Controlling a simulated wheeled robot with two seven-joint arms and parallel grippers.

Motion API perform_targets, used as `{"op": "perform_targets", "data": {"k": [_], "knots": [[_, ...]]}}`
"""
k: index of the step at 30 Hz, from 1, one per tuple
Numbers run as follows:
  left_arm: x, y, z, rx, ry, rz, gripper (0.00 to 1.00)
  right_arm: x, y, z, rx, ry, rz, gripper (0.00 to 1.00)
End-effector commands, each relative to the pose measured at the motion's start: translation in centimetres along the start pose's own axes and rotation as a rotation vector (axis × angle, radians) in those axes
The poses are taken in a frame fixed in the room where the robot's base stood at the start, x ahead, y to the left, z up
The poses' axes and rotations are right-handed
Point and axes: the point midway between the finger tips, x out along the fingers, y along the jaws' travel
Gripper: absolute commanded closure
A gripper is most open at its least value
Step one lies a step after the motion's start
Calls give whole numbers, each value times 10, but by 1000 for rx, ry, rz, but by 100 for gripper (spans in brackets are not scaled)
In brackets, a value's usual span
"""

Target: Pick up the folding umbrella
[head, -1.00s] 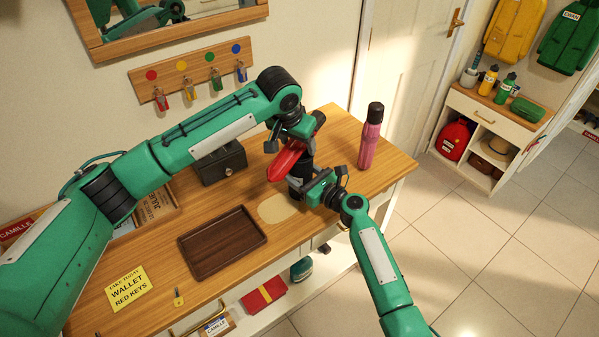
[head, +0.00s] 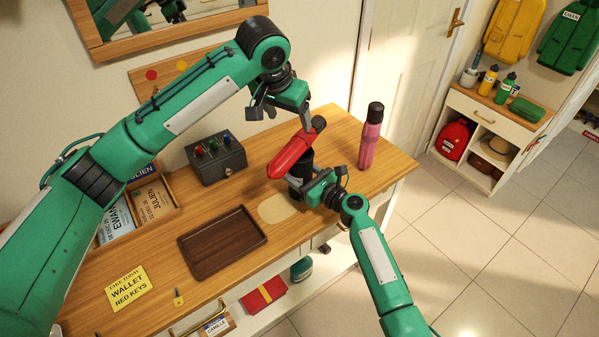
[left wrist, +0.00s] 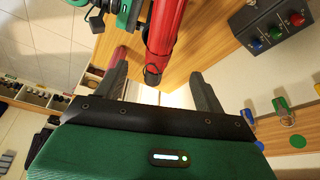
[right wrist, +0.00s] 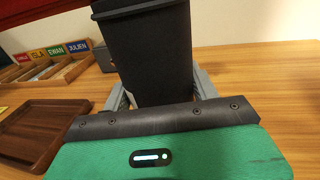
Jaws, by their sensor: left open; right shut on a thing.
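The red folding umbrella (head: 290,155) with a black end lies slanted at the table's right part, just above or against a black thing (right wrist: 148,50) in the head view; I cannot tell whether they touch. My left gripper (head: 306,118) is open and empty above the umbrella's black end. In the left wrist view the umbrella (left wrist: 165,30) points in between the spread fingers (left wrist: 158,80), apart from them. My right gripper (head: 303,187) is shut on the upright, cup-like black thing, which fills the middle of the right wrist view.
A pink bottle (head: 370,138) stands to the right of the umbrella. A brown tray (head: 250,239), a dark box with coloured knobs (head: 217,160) and a wooden name-card box (head: 177,207) are to the left. A pale oval patch (head: 278,208) on the table is bare.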

Motion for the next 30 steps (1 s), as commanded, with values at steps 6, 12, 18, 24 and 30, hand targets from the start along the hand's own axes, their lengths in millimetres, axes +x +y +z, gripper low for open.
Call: {"op": "perform_targets", "data": {"k": [6, 12, 18, 24, 30], "knots": [[-11, 0, 0, 0, 0, -1, 29, 0, 0, 0, 0, 0, 0, 62], [-11, 0, 0, 0, 0, 0, 29, 0, 0, 0, 0, 0, 0, 62], [-4, 3, -2, 17, 9, -16, 30, 0, 0, 0, 0, 0, 0, 62], [21, 14, -12, 102, 59, -110, 30, 0, 0, 0, 0, -1, 0, 62], [48, 28, -22, 211, 117, -254, 30, 0, 0, 0, 0, -1, 0, 62]]}}
